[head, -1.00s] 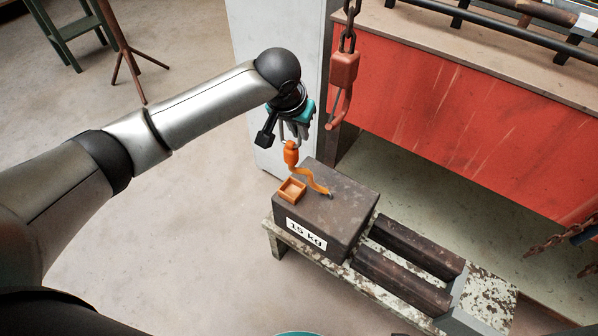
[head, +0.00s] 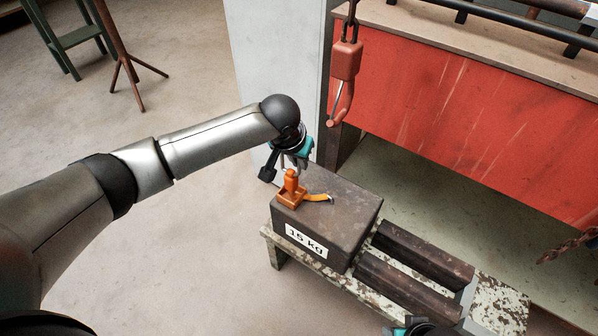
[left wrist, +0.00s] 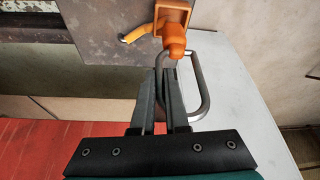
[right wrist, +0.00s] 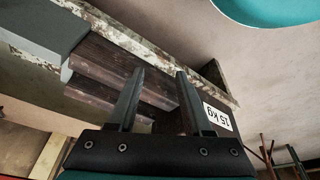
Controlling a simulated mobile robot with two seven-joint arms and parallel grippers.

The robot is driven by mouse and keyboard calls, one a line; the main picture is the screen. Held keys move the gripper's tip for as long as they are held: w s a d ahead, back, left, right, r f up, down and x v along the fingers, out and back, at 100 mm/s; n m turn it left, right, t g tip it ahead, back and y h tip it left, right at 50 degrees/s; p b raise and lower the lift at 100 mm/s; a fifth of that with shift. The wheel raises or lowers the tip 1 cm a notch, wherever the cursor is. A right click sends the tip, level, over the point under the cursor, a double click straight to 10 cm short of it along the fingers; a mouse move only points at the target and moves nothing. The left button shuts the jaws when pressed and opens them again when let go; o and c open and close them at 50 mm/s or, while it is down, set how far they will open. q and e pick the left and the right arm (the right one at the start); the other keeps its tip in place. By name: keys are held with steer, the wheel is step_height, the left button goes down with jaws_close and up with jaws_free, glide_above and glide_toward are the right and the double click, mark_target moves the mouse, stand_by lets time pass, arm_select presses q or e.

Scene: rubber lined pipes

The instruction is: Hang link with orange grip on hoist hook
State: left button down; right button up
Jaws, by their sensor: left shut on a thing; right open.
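My left gripper (head: 290,161) is shut on the metal link (left wrist: 206,88), just above the 15 kg block. The link's orange grip (head: 291,181) is below the fingers, upright at the open orange holder (head: 286,203) on the block. In the left wrist view the grip (left wrist: 173,40) overlaps the holder (left wrist: 174,14); I cannot tell how deep it sits. An orange-yellow strap (head: 320,197) lies on the block beside it. The red hoist hook (head: 343,103) hangs empty on its chain, up and right of my left gripper. My right gripper (right wrist: 155,85) is open and empty.
The dark block (head: 345,210) stands on a worn bench (head: 372,288) with dark rails (head: 415,250) to its right. A red panel (head: 440,120) is behind the hook, and a pale cabinet (head: 275,75) is behind the left gripper.

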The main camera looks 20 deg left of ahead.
mark_target(299, 172)
arm_select(q)
steer(key=shift+f+b, duration=0.7)
steer(key=shift+f, duration=0.7)
steer(key=shift+f+p, duration=0.25)
steer(key=shift+p, duration=0.3)
arm_select(e)
steer(key=shift+w+r, duration=0.2)
steer(key=shift+r, duration=0.3)
arm_select(q)
steer(key=shift+f, duration=0.1)
steer(key=shift+f, duration=0.15)
steer(key=c, duration=0.9)
jaws_free()
arm_select(e)
steer(key=shift+f, duration=0.1)
